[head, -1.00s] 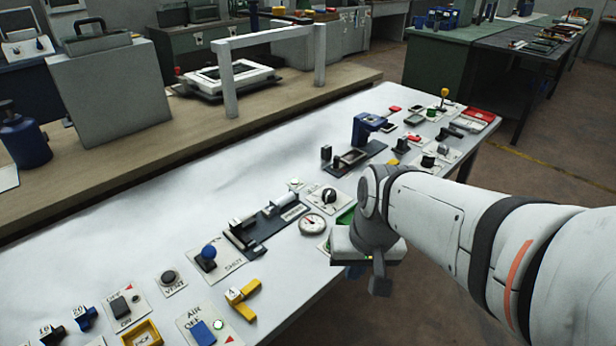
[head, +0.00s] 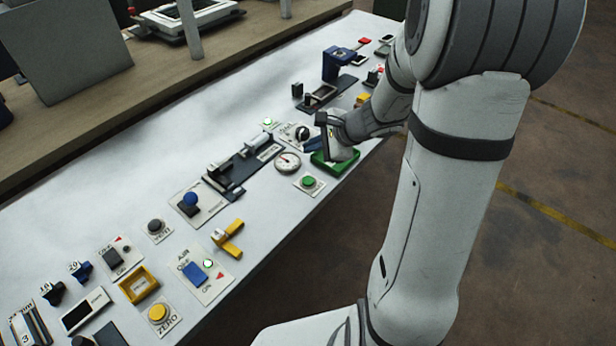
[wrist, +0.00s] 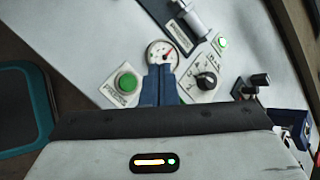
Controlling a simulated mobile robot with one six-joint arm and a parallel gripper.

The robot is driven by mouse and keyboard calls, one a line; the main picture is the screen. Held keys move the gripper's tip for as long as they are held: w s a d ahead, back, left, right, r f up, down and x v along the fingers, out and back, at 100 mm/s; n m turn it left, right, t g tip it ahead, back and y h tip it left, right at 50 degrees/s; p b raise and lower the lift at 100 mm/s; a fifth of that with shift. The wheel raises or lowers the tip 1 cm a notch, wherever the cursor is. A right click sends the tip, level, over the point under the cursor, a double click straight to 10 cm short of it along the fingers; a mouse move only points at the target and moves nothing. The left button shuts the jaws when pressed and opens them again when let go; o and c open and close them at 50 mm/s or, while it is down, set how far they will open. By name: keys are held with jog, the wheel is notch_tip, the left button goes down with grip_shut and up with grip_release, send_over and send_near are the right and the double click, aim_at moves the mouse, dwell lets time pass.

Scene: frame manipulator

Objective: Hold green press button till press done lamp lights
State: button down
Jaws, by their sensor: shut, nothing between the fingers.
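The green button (head: 309,182) sits on a pale plate near the front edge of the table. In the wrist view the green button (wrist: 127,83) is left of my gripper (wrist: 160,72), whose blue fingers are shut, empty and apart from it in the picture.
A round gauge (head: 287,162) stands just behind the button, with a black knob (head: 302,132) to its right. A green tray (head: 347,164) lies below my wrist. A dark slide fixture (head: 240,170) is to the left. The table's front edge is close.

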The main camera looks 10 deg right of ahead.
aim_at(312, 181)
jog(key=shift+f, duration=0.1)
notch_tip(312, 181, down, 8)
jog(key=b, duration=0.6)
jog(key=shift+b, duration=0.3)
jog(key=shift+f+b, duration=0.3)
jog(key=shift+b, duration=0.15)
jog(key=shift+f, duration=0.1)
dwell(1.2)
jog(key=shift+f+b, duration=0.35)
jog(key=shift+b, duration=0.25)
jog(key=shift+f+b, duration=0.4)
jog(key=shift+b, duration=0.1)
dwell(0.4)
jog(key=shift+r, duration=0.1)
jog(key=shift+r+p, duration=0.6)
jog(key=shift+r, duration=0.15)
